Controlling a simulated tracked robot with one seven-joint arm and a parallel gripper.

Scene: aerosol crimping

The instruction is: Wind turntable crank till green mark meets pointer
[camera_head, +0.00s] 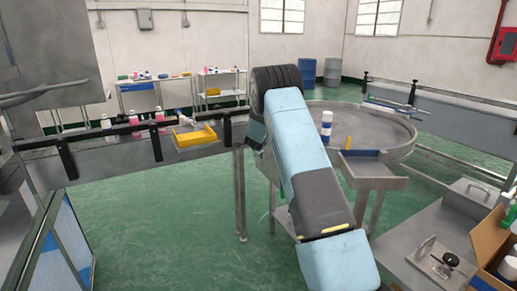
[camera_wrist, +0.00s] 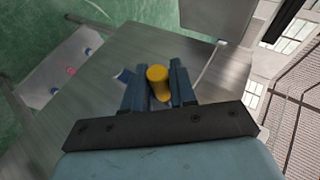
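The round grey turntable (camera_head: 375,125) stands at right centre in the head view, with a blue-and-white can (camera_head: 326,123) on it. A small yellow-orange upright piece (camera_head: 348,143) shows at its near edge; I cannot tell whether it is the pointer. My arm hides part of the turntable's left side. In the wrist view a yellow cylindrical knob (camera_wrist: 157,80), apparently the crank handle, sits between the dark blue fingers of my gripper (camera_wrist: 160,82), with no clear gap on either side. My gripper and the crank arm are hidden in the head view. I see no green mark.
A conveyor with a yellow tray (camera_head: 195,136) and several bottles runs at left. At lower right are a metal bench (camera_head: 415,262) and a cardboard box (camera_head: 493,240). Another conveyor (camera_head: 440,105) stands beyond the turntable. Green floor (camera_head: 170,215) is open at left centre.

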